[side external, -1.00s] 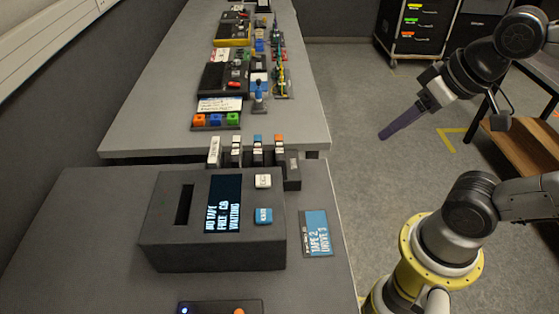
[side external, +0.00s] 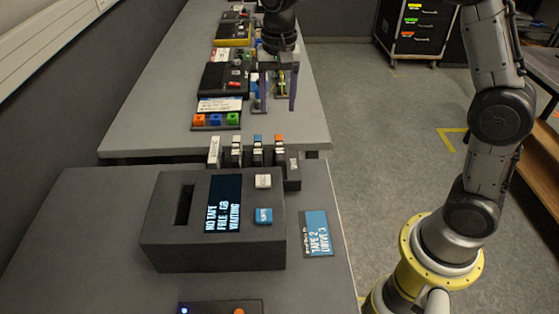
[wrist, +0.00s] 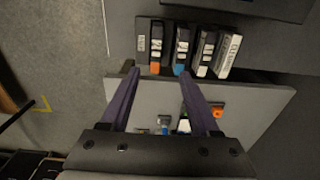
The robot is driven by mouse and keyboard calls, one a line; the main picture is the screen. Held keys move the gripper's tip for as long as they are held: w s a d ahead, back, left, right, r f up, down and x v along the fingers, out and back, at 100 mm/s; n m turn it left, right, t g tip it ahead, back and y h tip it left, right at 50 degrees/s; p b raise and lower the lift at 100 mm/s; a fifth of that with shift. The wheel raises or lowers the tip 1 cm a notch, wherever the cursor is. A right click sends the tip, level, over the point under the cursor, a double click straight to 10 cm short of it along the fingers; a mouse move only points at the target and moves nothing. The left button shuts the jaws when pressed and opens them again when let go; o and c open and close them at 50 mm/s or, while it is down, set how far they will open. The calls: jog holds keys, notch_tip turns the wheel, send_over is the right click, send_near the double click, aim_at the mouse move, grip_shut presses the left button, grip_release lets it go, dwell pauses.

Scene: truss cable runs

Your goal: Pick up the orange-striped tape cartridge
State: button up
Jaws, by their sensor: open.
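The orange-striped tape cartridge (side external: 280,147) stands upright at the right end of a row of cartridges in a dark rack (side external: 292,175). In the wrist view the same cartridge (wrist: 157,48) is dark with a white label and an orange end, at the left of the row. My gripper (side external: 277,106) is open and empty over the rear table, behind the row, with its purple fingers pointing down. In the wrist view the gripper's fingertips (wrist: 158,76) lie apart, just below the orange end in the picture. The cartridge's lower part is hidden by the rack.
A blue-striped cartridge (wrist: 181,50) stands directly beside it, then a white-striped one (wrist: 205,50) and a white cleaning cartridge (wrist: 229,55). The grey tape drive (side external: 160,230) stands in front of the row. Switches and small devices crowd the rear table (side external: 150,110).

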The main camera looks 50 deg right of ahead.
aim_at(279, 144)
notch_tip(279, 144, down, 10)
jog(key=shift+r, duration=0.2)
jog(key=shift+w+d+f, duration=0.1)
jog(key=shift+d+f, duration=0.15)
jog(key=shift+f, duration=1.15)
jog(key=shift+d+f, duration=0.2)
jog(key=shift+f, duration=1.15)
grip_shut()
jog(key=shift+r, duration=0.1)
